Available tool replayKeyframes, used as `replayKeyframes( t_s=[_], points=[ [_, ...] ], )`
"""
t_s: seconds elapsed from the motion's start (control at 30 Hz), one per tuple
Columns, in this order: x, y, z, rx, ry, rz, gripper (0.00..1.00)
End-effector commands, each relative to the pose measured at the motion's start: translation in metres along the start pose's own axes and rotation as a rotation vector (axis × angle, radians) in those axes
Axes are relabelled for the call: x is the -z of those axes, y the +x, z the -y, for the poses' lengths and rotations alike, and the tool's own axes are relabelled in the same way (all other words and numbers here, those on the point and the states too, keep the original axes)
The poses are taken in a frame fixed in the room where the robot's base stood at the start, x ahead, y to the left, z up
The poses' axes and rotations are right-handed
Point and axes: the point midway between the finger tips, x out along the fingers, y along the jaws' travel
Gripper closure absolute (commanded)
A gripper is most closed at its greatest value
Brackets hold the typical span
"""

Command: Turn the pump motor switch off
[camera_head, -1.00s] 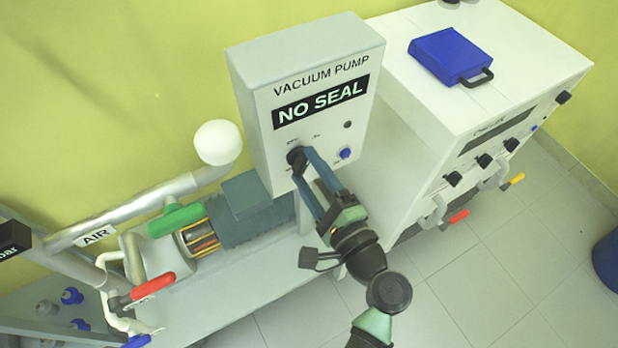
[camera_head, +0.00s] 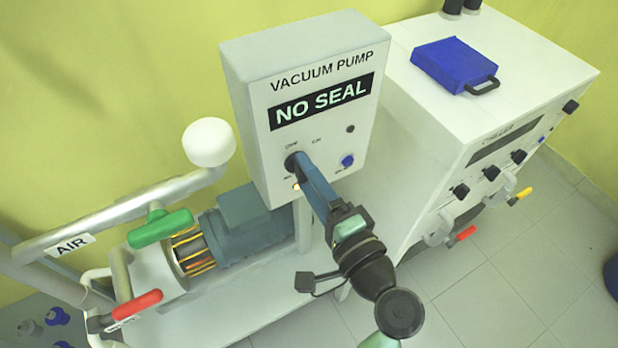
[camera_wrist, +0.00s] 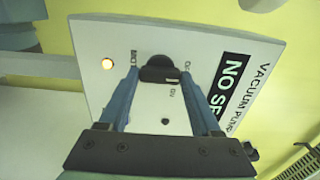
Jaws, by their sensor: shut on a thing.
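The pump motor switch is a dark round knob on the front of the white vacuum pump box (camera_head: 318,140), under the NO SEAL sign. My gripper (camera_head: 299,166) reaches it from the lower right. In the wrist view the black knob (camera_wrist: 160,70) sits between the two blue fingertips of my gripper (camera_wrist: 160,76), which are shut on it.
A blue button (camera_head: 347,160) is on the same panel, right of the knob. The pump motor (camera_head: 240,226) and a green-handled valve (camera_head: 160,229) are at the lower left. The white chiller (camera_head: 480,150), with a blue case (camera_head: 453,64) on top, stands at the right.

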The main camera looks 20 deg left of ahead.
Motion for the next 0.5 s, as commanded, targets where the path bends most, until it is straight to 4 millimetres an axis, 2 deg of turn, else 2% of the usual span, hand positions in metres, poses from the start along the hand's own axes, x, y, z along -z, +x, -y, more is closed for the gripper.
replayKeyframes(
  t_s=[0.23,0.27,0.4,0.5],
  points=[
    [0.0001,-0.0003,-0.0007,-0.003,-0.005,0.000,0.91],
    [0.0001,-0.0003,-0.0007,-0.003,-0.005,0.000,0.31],
    [0.0001,-0.0003,-0.0006,-0.002,-0.004,0.000,0.06],
    [0.0001,-0.0002,-0.0005,-0.002,-0.003,0.000,0.05]
  ],
)
